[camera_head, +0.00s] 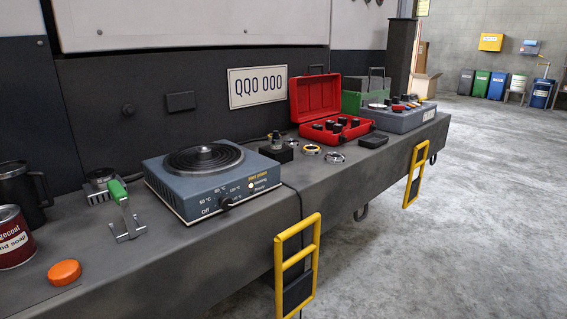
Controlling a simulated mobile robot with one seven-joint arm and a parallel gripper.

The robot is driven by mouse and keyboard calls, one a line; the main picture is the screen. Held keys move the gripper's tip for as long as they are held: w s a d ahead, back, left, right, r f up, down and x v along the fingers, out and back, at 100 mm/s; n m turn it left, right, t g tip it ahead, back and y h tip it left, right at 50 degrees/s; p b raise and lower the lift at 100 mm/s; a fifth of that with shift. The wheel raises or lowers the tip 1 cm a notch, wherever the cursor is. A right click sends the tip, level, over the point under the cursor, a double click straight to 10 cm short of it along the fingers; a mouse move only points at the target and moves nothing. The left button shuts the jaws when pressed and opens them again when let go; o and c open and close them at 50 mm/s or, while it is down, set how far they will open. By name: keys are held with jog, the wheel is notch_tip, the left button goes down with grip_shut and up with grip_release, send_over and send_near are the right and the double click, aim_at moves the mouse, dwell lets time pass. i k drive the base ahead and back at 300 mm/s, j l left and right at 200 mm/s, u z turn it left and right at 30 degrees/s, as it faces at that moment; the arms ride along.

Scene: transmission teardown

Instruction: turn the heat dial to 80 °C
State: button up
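A blue-grey hot plate (172,198) stands on the dark bench ledge at the left-centre, with a round black heating plate (203,158) on top. Its heat dial (227,203) is a small dark knob low on the front panel. Temperature marks and the word "Off" are printed around the dial. Which mark its pointer faces is too small to tell. A small pale indicator light (250,186) sits right of the dial, beside yellow and white lettering. My gripper is not in view, and nothing visible touches the dial.
A green-handled metal tool (124,208), an orange lid (64,272), a red can (13,238) and a dark mug (22,192) stand left of the hot plate. Right of it are metal rings and a red toolbox (315,97). Yellow handles (297,265) stick out from the ledge's front.

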aim_at(226, 203)
jog(key=u, duration=1.7)
jog(key=l+u, duration=0.3)
jog(key=u, duration=0.2)
jog(key=l+u, duration=0.3)
jog(key=u, duration=0.15)
jog(key=k+l+u, duration=0.15)
jog(key=l+u, duration=0.3)
jog(key=k+l+u, duration=0.2)
jog(key=u, duration=0.2)
jog(key=k+l+u, duration=0.25)
jog(key=u, duration=0.2)
jog(key=k+l+u, duration=0.25)
jog(key=u, duration=0.2)
jog(key=k+l+u, duration=0.15)
jog(key=k+u, duration=0.35)
jog(key=k, duration=0.25)
jog(key=k+l+z, duration=0.1)
jog(key=k+z, duration=0.35)
jog(key=k, duration=0.25)
